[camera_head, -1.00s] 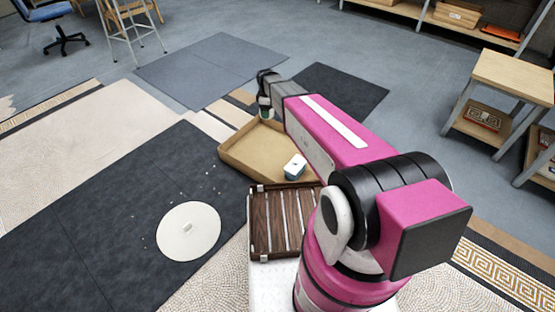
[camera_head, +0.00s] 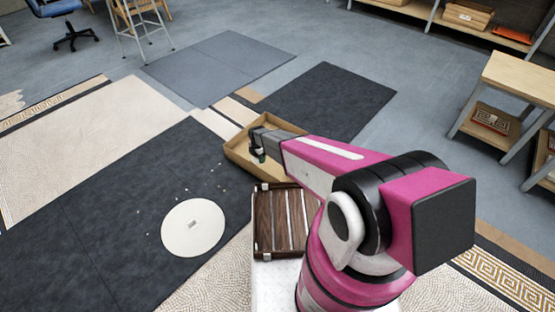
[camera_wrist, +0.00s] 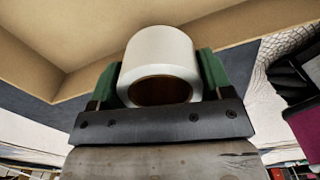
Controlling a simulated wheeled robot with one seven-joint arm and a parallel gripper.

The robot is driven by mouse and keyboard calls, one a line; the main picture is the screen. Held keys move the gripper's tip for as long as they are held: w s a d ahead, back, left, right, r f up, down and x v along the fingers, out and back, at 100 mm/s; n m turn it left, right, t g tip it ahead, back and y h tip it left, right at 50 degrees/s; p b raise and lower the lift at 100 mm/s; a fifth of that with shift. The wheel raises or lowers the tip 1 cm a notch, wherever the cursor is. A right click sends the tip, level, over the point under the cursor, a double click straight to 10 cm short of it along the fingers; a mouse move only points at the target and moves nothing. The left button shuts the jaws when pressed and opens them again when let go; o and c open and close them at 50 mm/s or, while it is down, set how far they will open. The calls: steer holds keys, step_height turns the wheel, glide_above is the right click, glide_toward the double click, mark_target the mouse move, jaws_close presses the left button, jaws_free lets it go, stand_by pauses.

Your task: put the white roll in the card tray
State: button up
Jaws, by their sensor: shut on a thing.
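The white roll (camera_wrist: 160,50) is between the two green fingers of my gripper (camera_wrist: 160,78), which is shut on it in the wrist view. The roll's dark hollow end faces the camera. In the head view my gripper (camera_head: 258,153) is over the left part of the card tray (camera_head: 238,153), inside its outline. The roll is hardly visible there. The brown card tray is open-topped, and my arm hides its right part. The tray's tan inside (camera_wrist: 80,35) also shows in the wrist view. I cannot tell the roll's height above the tray floor.
A dark slatted wooden rack (camera_head: 265,225) lies just in front of the tray. A round white disc (camera_head: 180,235) lies on the dark mat (camera_head: 110,220) at the left, with small pale bits scattered near it. A wooden side table (camera_head: 520,78) stands at the right.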

glide_above(273, 163)
step_height(273, 163, down, 6)
steer(key=shift+a, duration=0.1)
steer(key=shift+f, duration=1.95)
steer(key=shift+f, duration=0.2)
steer(key=o, duration=0.9)
steer(key=shift+o, duration=0.2)
steer(key=shift+r, duration=0.1)
